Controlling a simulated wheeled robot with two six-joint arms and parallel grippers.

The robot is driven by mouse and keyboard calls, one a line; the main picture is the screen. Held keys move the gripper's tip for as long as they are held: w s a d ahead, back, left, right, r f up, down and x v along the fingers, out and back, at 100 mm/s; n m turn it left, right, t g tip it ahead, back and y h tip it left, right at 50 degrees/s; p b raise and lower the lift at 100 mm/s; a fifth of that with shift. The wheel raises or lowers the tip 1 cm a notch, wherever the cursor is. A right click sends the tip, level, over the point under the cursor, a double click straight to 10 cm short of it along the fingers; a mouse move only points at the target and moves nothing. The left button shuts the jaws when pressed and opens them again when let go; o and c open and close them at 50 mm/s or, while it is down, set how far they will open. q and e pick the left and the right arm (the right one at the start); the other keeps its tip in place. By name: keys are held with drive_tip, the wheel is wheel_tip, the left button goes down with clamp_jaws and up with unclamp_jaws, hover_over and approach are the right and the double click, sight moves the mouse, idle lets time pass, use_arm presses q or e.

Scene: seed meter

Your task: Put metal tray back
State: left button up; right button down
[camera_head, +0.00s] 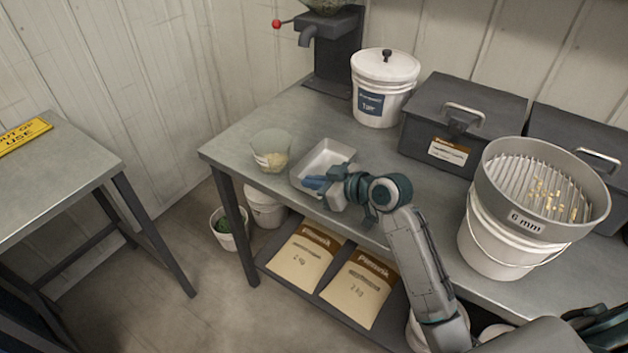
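The metal tray (329,155) is a shallow, light-grey rectangular pan on the grey workbench, left of the middle, right of a clear cup. My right gripper (314,183) is at the tray's near side, with its bluish fingers over the near end. The fingers and wrist hide part of that end. I cannot tell whether the fingers grip the rim or only overlap it. The tray looks empty where it shows. My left gripper is not in view.
The clear cup (271,151) holds pale grain. A mill (334,52), white lidded bucket (383,88) and dark lidded box (462,122) stand behind. A sieve (541,188) with yellow grains sits on a bucket (508,243) at right. Paper bags (305,257) lie on the lower shelf.

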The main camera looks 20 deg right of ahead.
drive_tip(key=shift+f, duration=0.15)
drive_tip(key=c, duration=1.7)
unclamp_jaws()
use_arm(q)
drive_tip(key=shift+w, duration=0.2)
use_arm(e)
drive_tip(key=shift+r, duration=0.3)
drive_tip(key=p+v, duration=0.2)
drive_tip(key=v, duration=0.4)
drive_tip(key=shift+s+d+p, duration=0.1)
drive_tip(key=shift+p, duration=0.3)
drive_tip(key=shift+s+d+r, duration=0.25)
drive_tip(key=shift+s, duration=0.1)
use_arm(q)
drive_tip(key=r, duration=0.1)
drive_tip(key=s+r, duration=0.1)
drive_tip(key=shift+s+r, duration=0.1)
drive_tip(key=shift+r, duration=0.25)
use_arm(e)
drive_tip(key=shift+s, duration=0.1)
